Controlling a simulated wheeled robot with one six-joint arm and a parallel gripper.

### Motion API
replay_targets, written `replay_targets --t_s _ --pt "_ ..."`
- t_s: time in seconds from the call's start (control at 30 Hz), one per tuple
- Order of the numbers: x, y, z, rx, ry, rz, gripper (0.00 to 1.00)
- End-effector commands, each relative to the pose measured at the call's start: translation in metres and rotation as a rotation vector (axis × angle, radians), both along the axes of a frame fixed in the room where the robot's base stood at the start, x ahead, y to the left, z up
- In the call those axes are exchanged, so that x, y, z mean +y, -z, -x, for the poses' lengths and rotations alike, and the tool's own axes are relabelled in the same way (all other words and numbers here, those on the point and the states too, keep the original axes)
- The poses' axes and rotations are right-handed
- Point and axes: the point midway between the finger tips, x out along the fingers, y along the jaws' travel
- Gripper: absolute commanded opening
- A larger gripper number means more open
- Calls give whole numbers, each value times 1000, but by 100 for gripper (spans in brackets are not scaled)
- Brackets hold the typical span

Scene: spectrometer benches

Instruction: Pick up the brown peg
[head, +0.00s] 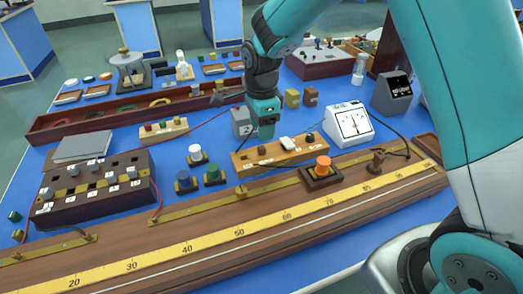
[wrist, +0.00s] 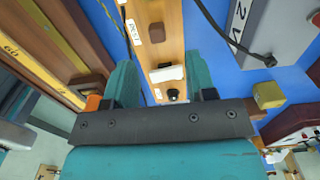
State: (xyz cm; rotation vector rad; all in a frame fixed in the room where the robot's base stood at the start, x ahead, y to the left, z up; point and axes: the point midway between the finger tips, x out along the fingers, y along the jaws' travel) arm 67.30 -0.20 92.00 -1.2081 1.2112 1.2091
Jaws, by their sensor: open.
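A small upright brown piece (head: 377,160) stands by the right part of the long ruler bench and looks most like the brown peg. A smaller brown stub (head: 261,150) sits on the light wooden strip (head: 241,166); I cannot tell for sure which one is the peg. My gripper (head: 266,133) points down above that strip, left of the upright brown piece and apart from it. In the wrist view, its teal fingers (wrist: 166,92) are apart on either side of the strip. A white piece (wrist: 168,74) and a black knob (wrist: 173,95) show between them. Nothing is visibly held.
An orange knob on a dark base (head: 322,166) stands between the strip and the ruler bench (head: 230,241). A white meter (head: 348,126) stands right of the strip. A grey box marked 2 (head: 240,121) and a yellow block (head: 292,98) stand behind. Blue table shows between them.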

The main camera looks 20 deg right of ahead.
Motion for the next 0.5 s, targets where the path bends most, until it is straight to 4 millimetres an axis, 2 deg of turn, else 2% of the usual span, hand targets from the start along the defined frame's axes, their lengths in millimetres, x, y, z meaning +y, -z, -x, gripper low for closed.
replay_targets --t_s 0.27,0.5 --pt "1 23 2 2 -1 0 51" --pt "2 58 4 2 -1 0 51"
